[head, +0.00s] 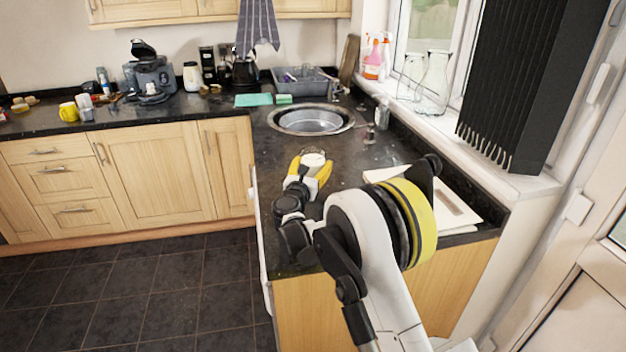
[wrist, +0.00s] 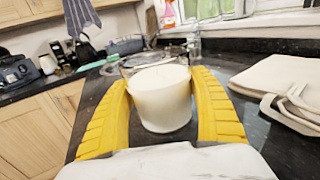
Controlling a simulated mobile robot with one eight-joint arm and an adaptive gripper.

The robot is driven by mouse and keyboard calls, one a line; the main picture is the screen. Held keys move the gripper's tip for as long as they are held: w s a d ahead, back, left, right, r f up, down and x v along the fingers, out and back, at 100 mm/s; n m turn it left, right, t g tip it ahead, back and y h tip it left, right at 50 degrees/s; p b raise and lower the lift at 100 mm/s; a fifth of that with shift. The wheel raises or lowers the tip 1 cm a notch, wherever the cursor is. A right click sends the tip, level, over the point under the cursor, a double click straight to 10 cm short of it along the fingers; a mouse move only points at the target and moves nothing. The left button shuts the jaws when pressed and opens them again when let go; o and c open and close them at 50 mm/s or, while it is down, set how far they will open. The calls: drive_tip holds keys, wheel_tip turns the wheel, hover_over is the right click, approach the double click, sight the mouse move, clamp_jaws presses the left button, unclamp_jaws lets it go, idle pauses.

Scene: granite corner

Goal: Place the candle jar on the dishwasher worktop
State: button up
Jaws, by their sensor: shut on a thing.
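The candle jar (wrist: 161,98) is a short white cylinder, seen upright between the yellow fingers of my gripper (wrist: 163,100) in the wrist view. The fingers are shut on its two sides. In the head view my gripper (head: 312,168) is over the dark worktop (head: 262,185) on the near side of the sink, and the jar (head: 313,159) shows as a pale spot between the fingers. I cannot tell whether the jar's base touches the worktop.
A round metal sink (head: 310,121) lies beyond the gripper. A pale folded bag or board (head: 455,212) lies on the worktop to the right; it also shows in the wrist view (wrist: 285,80). Spray bottles (head: 373,60) and glass vases (head: 433,84) stand on the windowsill.

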wheel_tip(320, 180, down, 4)
drive_tip(key=shift+f+b, duration=0.1)
drive_tip(key=shift+b, duration=0.85)
drive_tip(key=shift+r, duration=0.2)
drive_tip(key=shift+f, duration=0.1)
drive_tip(key=o, duration=1)
drive_tip(key=shift+f, duration=0.1)
drive_tip(key=o, duration=0.4)
drive_tip(key=shift+o, duration=0.2)
